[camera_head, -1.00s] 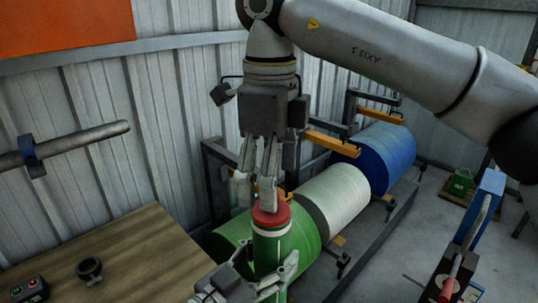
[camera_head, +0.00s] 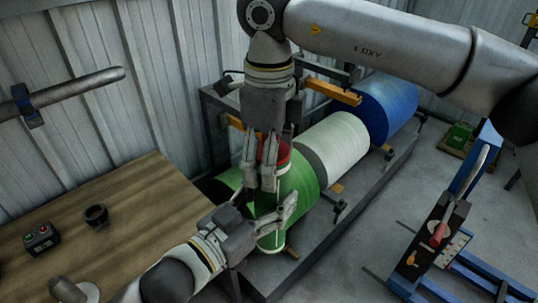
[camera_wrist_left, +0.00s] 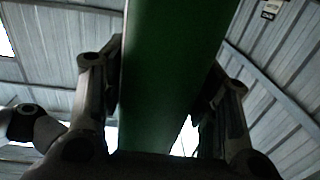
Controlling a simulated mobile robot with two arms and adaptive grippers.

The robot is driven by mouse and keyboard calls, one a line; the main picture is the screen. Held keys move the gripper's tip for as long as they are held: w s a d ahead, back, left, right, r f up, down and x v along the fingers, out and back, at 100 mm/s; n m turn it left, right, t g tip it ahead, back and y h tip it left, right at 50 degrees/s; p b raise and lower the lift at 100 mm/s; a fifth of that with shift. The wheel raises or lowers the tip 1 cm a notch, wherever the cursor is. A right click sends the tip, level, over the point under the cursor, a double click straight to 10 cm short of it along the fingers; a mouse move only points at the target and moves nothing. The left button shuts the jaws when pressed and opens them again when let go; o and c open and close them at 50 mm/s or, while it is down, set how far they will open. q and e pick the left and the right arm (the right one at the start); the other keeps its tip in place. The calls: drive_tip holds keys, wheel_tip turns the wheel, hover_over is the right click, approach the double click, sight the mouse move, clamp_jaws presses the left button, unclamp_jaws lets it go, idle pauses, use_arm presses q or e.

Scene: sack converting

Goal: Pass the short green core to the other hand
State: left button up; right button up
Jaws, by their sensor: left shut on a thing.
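The short green core (camera_head: 269,238) stands roughly upright, with a red upper end. My left gripper (camera_head: 268,222) comes in from the lower left and is shut on its lower part. In the left wrist view the green core (camera_wrist_left: 170,75) runs between the two fingers (camera_wrist_left: 165,110). My right gripper (camera_head: 262,182) points down from above, its fingers at the core's red upper end and partly hiding it. I cannot tell whether these fingers press on the core.
Large green (camera_head: 300,190), white (camera_head: 335,148) and blue (camera_head: 388,105) rolls lie on a rack behind the core. A wooden table (camera_head: 130,215) at left carries a button box (camera_head: 41,238) and a dark ring (camera_head: 96,215). A blue-framed machine with a lever (camera_head: 437,235) stands at right.

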use_arm(q)
drive_tip(key=shift+r, duration=0.1)
use_arm(e)
drive_tip(key=c, duration=0.9)
use_arm(q)
drive_tip(key=o, duration=1.4)
drive_tip(key=shift+c, duration=0.2)
use_arm(e)
drive_tip(key=shift+c, duration=0.8)
